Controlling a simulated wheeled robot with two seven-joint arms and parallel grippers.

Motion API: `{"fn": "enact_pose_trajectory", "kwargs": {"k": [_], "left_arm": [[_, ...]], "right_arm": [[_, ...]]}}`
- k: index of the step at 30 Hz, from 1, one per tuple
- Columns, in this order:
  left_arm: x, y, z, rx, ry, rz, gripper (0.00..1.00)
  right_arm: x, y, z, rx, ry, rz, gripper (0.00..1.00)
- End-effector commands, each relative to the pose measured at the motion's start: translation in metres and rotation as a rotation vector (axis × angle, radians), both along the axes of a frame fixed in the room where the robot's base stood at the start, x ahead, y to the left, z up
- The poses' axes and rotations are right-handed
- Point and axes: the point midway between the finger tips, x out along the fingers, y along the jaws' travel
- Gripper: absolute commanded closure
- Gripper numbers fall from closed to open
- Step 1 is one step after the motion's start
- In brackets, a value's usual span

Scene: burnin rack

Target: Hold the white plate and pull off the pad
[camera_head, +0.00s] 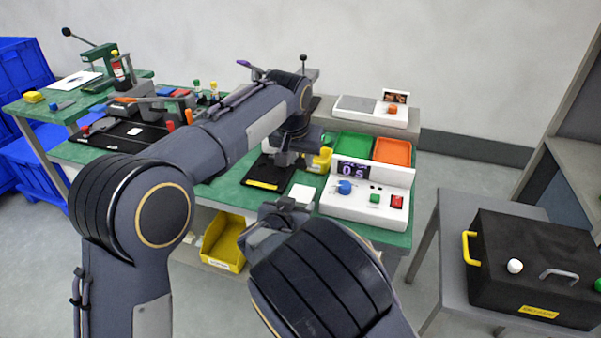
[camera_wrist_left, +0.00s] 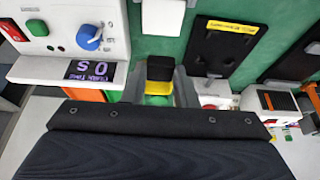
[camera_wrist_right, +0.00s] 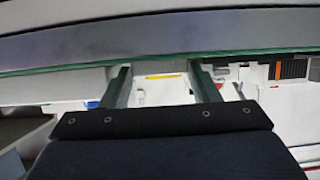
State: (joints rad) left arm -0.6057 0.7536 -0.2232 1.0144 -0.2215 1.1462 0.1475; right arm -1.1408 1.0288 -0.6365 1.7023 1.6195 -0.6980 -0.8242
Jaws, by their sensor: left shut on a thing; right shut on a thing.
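The white plate (camera_head: 302,193) is a small flat white piece at the front edge of the green table in the head view. My right gripper (camera_head: 284,207) is at its near left side and shut on it; my wrist partly hides the grip. In the right wrist view the fingers (camera_wrist_right: 161,88) stand apart around a pale area, and the plate's outline is unclear. My left gripper (camera_wrist_left: 161,80) is shut on a small black block, seemingly the pad (camera_wrist_left: 160,68), above the table. The plate (camera_wrist_left: 163,15) shows apart from it at the top of the left wrist view.
A white console (camera_head: 360,207) with a display, blue knob and buttons stands right of the plate. Green (camera_head: 352,145) and orange (camera_head: 392,151) trays lie behind it. A black mat (camera_head: 262,183) is to the left. A yellow bin (camera_head: 224,250) sits below, a black case (camera_head: 530,265) at right.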

Motion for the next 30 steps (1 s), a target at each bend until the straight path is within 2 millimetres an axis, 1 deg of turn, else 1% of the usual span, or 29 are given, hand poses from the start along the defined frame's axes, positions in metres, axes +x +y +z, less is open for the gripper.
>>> {"fn": "enact_pose_trajectory", "kwargs": {"k": [1, 4, 11, 12, 17, 18, 26, 30], "left_arm": [[0.0, 0.0, 0.005, -0.001, -0.002, 0.0, 0.95], [0.0, 0.0, 0.011, 0.0, 0.0, 0.0, 0.95], [0.0, 0.0, 0.012, 0.0, 0.001, 0.0, 0.95], [0.0, 0.0, 0.012, 0.0, 0.001, 0.0, 0.95], [0.0, 0.0, 0.012, 0.0, 0.001, 0.0, 0.95], [0.0, 0.0, 0.012, 0.0, 0.001, 0.001, 0.95], [0.0, 0.0, 0.012, 0.0, 0.001, 0.001, 0.95], [0.0, 0.0, 0.011, 0.0, 0.001, 0.001, 0.95]], "right_arm": [[0.0, 0.0, 0.0, 0.0, 0.0, 0.0, 0.67], [0.0, 0.0, 0.0, 0.0, 0.0, 0.0, 0.67], [0.0, 0.0, 0.0, 0.0, 0.0, 0.0, 0.67], [0.0, 0.0, 0.0, 0.0, 0.0, 0.0, 0.42], [0.0, 0.0, 0.0, 0.0, 0.0, 0.0, 0.21], [0.0, 0.0, 0.0, 0.0, 0.0, 0.0, 0.19], [-0.002, 0.001, 0.001, 0.001, 0.0, 0.001, 0.19], [-0.017, 0.006, 0.008, 0.003, -0.001, 0.002, 0.19]]}}
